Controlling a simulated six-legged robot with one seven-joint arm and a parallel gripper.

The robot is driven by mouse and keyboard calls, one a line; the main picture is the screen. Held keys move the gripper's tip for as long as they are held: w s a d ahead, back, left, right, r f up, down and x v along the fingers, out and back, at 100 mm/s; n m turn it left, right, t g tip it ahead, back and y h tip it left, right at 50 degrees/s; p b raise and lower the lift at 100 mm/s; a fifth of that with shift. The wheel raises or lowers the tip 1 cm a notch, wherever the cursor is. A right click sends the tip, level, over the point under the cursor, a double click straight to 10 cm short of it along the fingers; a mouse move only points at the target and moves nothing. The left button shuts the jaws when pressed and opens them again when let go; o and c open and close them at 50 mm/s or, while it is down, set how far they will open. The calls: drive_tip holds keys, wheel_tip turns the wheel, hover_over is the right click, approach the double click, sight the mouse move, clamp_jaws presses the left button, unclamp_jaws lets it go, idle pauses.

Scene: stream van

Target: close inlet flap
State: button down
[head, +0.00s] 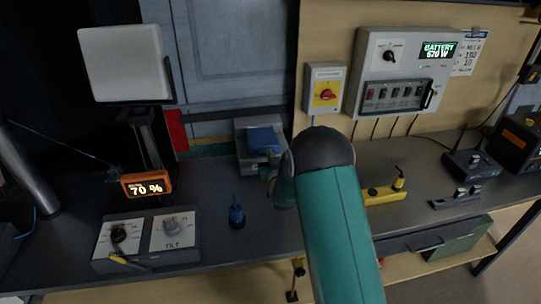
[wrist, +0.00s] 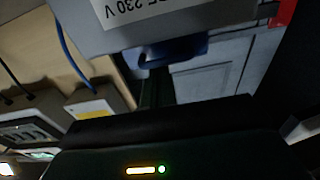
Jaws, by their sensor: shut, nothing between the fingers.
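The inlet is a grey box (head: 243,133) at the back of the bench in the head view, with a blue flap (head: 264,139) on its front. The flap looks raised and tilted, but its exact angle is hard to tell. In the wrist view, which is upside down, the box (wrist: 120,30) carries a label ending in 230 V, and the blue flap (wrist: 180,50) shows at its edge. My gripper (wrist: 157,88) is shut and empty, with its dark fingers pointing toward the flap. I cannot tell whether they touch it.
A tilt control box (head: 145,240), a small blue object (head: 237,214) and an orange 70 % display (head: 146,184) stand left. A red-switch box (head: 324,90) and battery panel (head: 400,70) hang on the wall.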

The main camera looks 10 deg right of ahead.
drive_tip(key=shift+s+f, duration=0.1)
drive_tip(key=shift+f, duration=0.15)
drive_tip(key=s, duration=1.4)
drive_tip(key=s+r+g, duration=0.3)
drive_tip(key=r, duration=0.3)
drive_tip(key=s+r+g, duration=0.3)
drive_tip(key=r, duration=0.4)
drive_tip(key=s+r+g, duration=0.3)
drive_tip(key=s, duration=1)
drive_tip(key=s+r+g, duration=0.3)
drive_tip(key=s+g, duration=0.1)
drive_tip(key=s, duration=0.9)
drive_tip(key=shift+a+r, duration=0.25)
drive_tip(key=shift+a, duration=0.05)
